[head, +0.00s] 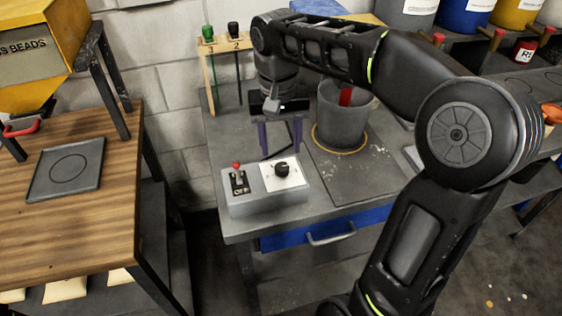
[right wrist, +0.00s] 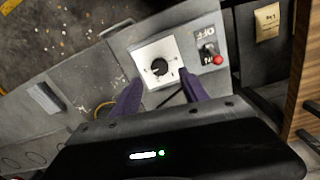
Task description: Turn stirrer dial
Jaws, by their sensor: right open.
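The stirrer dial (head: 282,170) is a black knob on a white plate, on top of a grey control box (head: 265,201) at the front of the grey bench. It also shows in the right wrist view (right wrist: 159,67), between and beyond the fingertips. A red-tipped switch (head: 238,178) marked OFF sits left of the dial on the same box. My right gripper (head: 280,143) points down behind and above the box. Its two purple fingers are open and empty, apart from the dial. My left gripper is not in view.
A grey bucket (head: 343,122) with something red inside stands right of the gripper, within a yellow ring. A wooden rack (head: 225,45) with green and black handled tools stands behind left. A wooden table (head: 122,165) with a dark plate is at left. Paint buckets (head: 465,15) stand back right.

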